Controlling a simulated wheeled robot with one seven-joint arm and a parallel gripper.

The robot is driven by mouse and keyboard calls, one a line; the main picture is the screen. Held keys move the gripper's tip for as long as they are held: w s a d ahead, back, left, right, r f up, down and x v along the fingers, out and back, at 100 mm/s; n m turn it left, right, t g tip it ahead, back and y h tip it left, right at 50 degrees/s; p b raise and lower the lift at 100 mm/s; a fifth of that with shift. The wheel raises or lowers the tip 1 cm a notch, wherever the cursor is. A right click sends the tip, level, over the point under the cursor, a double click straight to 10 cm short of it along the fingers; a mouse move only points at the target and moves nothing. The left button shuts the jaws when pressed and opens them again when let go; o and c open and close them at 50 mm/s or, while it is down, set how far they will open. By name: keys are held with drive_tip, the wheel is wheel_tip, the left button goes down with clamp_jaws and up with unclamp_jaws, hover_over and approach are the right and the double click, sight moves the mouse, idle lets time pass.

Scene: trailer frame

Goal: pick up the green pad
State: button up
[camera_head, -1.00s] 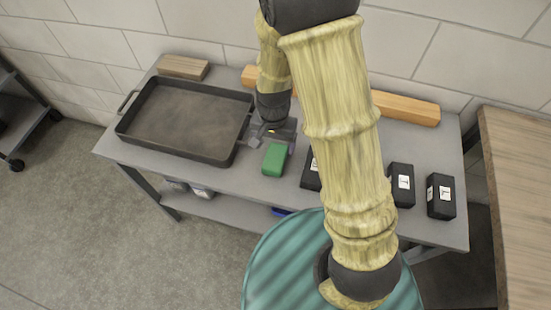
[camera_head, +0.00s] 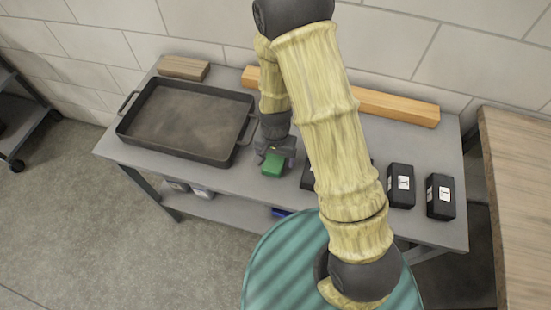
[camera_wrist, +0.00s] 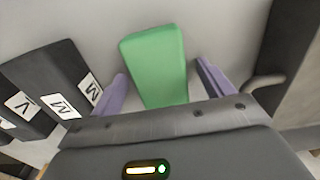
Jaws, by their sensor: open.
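The green pad (camera_head: 272,164) lies on the grey table (camera_head: 235,181), between the dark tray and the black boxes. My gripper (camera_head: 275,154) is above the pad's far part and hides some of it in the head view. In the wrist view the green pad (camera_wrist: 155,65) extends between the two purple fingers of my gripper (camera_wrist: 160,85). The fingers are apart, one on each side of the pad, with gaps visible. Whether they reach down to the pad's height I cannot tell.
A dark tray (camera_head: 137,132) with handles stands left of the pad; its edge shows at right in the wrist view. Black labelled boxes (camera_head: 400,185) stand to the right. A long wooden beam (camera_head: 405,108) and a short wooden block (camera_head: 183,67) lie along the back.

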sight(275, 157)
drive_tip(key=shift+f, duration=0.1)
drive_tip(key=shift+c, duration=0.2)
drive_tip(key=c, duration=1)
drive_tip(key=shift+c, duration=0.2)
wheel_tip(275, 157, up, 10)
idle(0.4)
drive_tip(key=o, duration=0.5)
drive_tip(key=shift+c, duration=0.2)
drive_tip(key=c, duration=0.3)
drive_tip(key=shift+c, duration=0.2)
